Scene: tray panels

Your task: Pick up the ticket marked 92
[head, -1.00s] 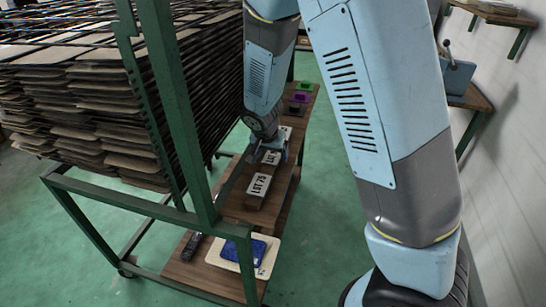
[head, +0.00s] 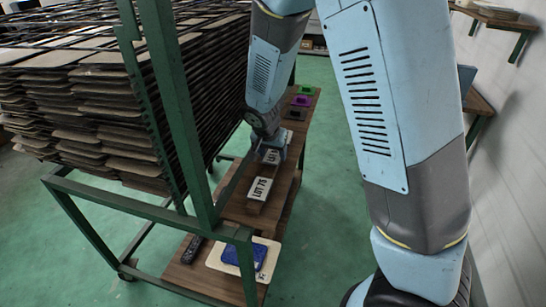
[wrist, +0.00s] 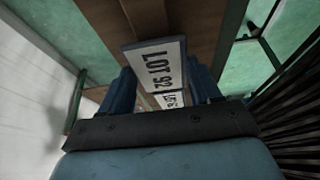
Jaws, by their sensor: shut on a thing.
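The ticket marked 92 is a white label reading LOT 92 (wrist: 160,66) on a dark block. It sits between the two blue fingers of my gripper (wrist: 162,88), which are shut on it. In the head view, my gripper (head: 269,148) is over the shelf with a white LOT label (head: 271,157) at its tip, its number not readable. A second white label (wrist: 168,100), looking smaller, shows past the ticket in the wrist view. How far the ticket is above the shelf is unclear.
A block marked LOT 75 (head: 261,188) stands nearer on the wooden shelf (head: 278,205). Purple (head: 301,101), green and dark items lie farther back. A green rack post (head: 190,125) and stacked trays (head: 90,110) stand close on the left. A blue-topped board (head: 244,256) lies lower down.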

